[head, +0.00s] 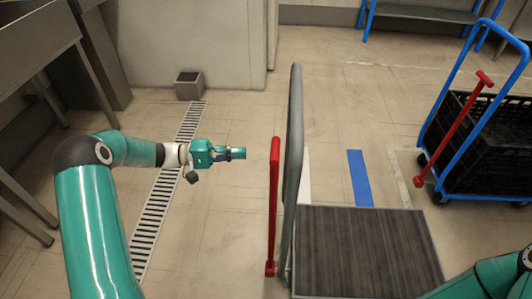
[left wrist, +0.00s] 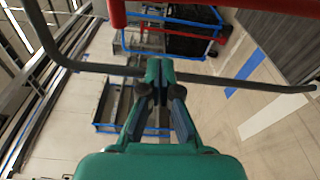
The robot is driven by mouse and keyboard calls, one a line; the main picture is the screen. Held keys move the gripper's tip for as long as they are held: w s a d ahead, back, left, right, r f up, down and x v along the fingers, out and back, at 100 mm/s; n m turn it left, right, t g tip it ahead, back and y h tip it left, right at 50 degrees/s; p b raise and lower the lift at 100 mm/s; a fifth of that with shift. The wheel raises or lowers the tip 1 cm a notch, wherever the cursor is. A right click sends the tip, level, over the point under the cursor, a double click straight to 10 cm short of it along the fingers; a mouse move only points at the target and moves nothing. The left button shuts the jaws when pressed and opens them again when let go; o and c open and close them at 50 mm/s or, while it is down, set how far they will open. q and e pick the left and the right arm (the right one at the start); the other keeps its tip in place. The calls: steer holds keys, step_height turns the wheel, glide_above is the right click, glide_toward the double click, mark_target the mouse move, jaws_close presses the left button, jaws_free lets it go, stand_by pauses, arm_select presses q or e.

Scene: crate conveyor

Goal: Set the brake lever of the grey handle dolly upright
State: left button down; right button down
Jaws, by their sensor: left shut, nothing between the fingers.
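The grey handle dolly (head: 365,250) has a dark ribbed deck, and its grey handle (head: 295,130) rises at the deck's left edge. Its red brake lever (head: 273,205) stands beside the handle, on the left, and looks near upright, roughly parallel to the handle. My left gripper (head: 240,153) is shut and empty, just left of the lever's upper end, with a gap between them. My right gripper is out of view.
A blue handle dolly (head: 430,130) with a black crate (head: 495,140) and a tilted red lever (head: 455,130) stands at the right. A floor drain (head: 160,200) runs at the left. A blue floor strip (head: 360,178) lies behind the deck.

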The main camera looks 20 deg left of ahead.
arm_select(q)
steer(key=x, duration=1)
steer(key=shift+s+r+b, duration=0.25)
steer(key=shift+s+b, duration=0.05)
steer(key=shift+s, duration=0.7)
steer(key=shift+s+r+b, duration=0.25)
steer(key=shift+s+r, duration=0.05)
steer(key=shift+s, duration=0.65)
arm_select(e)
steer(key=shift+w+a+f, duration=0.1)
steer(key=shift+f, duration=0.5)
arm_select(q)
steer(key=shift+d, duration=0.15)
